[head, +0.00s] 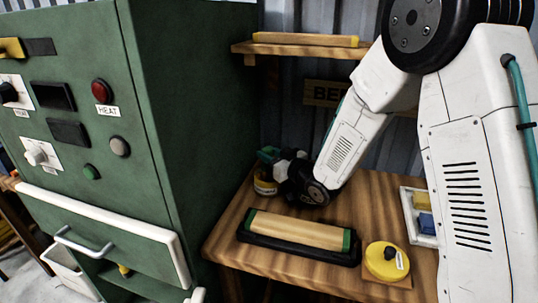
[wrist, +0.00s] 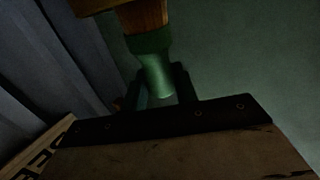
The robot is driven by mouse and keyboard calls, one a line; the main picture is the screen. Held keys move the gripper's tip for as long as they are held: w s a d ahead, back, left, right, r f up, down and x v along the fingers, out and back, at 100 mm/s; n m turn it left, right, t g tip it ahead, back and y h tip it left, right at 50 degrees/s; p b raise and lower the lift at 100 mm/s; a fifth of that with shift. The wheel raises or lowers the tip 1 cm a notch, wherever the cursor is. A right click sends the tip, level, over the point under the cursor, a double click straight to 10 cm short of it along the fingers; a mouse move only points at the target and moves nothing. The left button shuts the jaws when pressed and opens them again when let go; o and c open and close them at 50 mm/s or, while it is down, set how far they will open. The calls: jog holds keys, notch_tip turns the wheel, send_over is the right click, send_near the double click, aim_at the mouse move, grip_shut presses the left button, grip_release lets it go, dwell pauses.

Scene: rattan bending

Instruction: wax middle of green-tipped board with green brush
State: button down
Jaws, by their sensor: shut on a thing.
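The green-tipped board (head: 300,229) lies on a long black holder (head: 290,250) on the wooden bench, its pale wooden middle facing up and its green ends showing. My gripper (head: 277,164) is behind the board's left end, against the green cabinet side, above a small jar. In the wrist view my gripper (wrist: 161,88) is shut on the green brush (wrist: 155,70), around its narrow green part; a wooden part adjoins it above. In the head view, green (head: 267,153) shows by the gripper. The bristles cannot be made out. The gripper is apart from the board.
A jar with a yellow label (head: 265,187) stands below my gripper. A yellow round tin (head: 387,261) sits right of the board. A white tray (head: 413,204) holds yellow and blue blocks. The green cabinet (head: 185,100) bounds the left; a shelf (head: 300,49) carries a yellow-tipped board.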

jog(key=shift+r, duration=3.4)
